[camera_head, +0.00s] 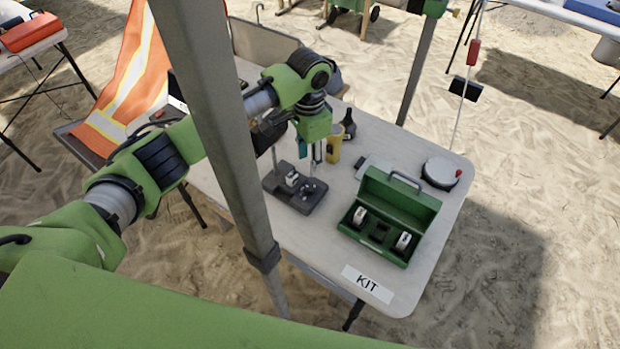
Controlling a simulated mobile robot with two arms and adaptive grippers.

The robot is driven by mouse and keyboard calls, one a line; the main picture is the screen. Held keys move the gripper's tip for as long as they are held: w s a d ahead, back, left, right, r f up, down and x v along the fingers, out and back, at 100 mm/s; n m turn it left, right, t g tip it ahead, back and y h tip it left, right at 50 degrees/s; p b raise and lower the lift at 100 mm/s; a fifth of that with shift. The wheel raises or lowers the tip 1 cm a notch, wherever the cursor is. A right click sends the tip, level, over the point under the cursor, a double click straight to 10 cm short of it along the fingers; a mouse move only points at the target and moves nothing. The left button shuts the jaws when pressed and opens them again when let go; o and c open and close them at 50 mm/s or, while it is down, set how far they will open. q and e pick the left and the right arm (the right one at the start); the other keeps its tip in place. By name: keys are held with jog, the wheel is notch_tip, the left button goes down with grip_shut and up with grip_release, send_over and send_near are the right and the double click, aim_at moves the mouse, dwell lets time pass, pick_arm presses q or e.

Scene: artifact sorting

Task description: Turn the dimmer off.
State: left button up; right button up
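No thing in view is clearly marked as a dimmer. A round white device with a red knob (440,172) sits at the table's right edge. A dark grey tray (310,206) with small metallic pieces lies in the middle of the table. My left gripper (315,160) points down over the back of this tray, well left of the round device. Its fingers are small and partly merged with things behind, so I cannot tell whether they are open or shut. My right gripper is not in view.
An open green case (418,213) holds metallic pieces near a KIT label (367,284). A yellow object (334,143) and a dark bottle (349,124) stand behind the tray. A grey post (222,130) crosses in front of my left arm. A cord with a red piece (473,52) hangs at right.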

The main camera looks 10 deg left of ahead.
aim_at(309, 188)
pick_arm(q)
notch_tip(309, 188, down, 10)
jog(key=shift+w+f+p, duration=0.15)
jog(key=shift+f+p, duration=0.05)
jog(key=shift+p, duration=0.4)
jog(key=shift+f, duration=0.8)
jog(key=shift+c, duration=0.4)
grip_shut()
